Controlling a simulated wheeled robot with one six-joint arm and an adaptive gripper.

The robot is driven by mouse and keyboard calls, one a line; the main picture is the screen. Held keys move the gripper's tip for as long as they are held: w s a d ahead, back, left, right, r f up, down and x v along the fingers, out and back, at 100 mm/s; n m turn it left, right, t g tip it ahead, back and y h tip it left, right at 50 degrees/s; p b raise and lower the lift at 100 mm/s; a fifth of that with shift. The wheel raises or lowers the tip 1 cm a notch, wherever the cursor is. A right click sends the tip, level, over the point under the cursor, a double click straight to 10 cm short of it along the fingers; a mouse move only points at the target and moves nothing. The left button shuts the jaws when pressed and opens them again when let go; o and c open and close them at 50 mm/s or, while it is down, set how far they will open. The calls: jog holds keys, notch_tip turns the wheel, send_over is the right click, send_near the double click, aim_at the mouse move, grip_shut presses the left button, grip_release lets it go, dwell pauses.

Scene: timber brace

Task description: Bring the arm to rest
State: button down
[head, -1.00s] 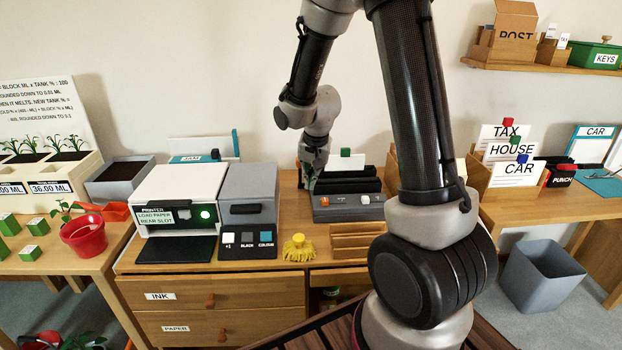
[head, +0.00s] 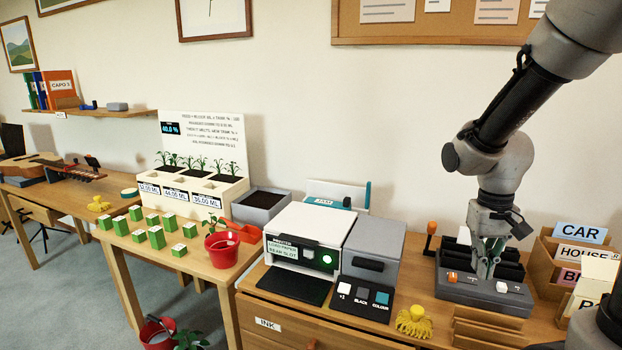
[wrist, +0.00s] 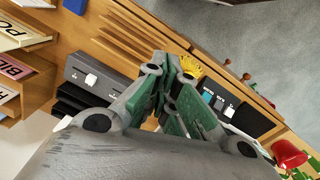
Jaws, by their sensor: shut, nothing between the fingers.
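My gripper (head: 486,270) hangs down over the dark slotted machine (head: 480,284) on the desk in the head view. Its fingers appear close together and hold nothing. In the wrist view the green-padded fingers of my gripper (wrist: 172,75) come together at the tips, with the yellow brush (wrist: 190,67) beyond them. I cannot tell whether the fingertips touch the machine. My arm comes down from the upper right of the head view, bent at the wrist.
Farther left are a red pot (head: 222,248), green-and-white blocks and planters.

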jog(key=s+r+n+t, duration=0.1)
jog(key=s+r+t, duration=0.3)
jog(key=s+r, duration=0.8)
jog(key=shift+r+t+y, duration=0.3)
jog(key=shift+r, duration=0.6)
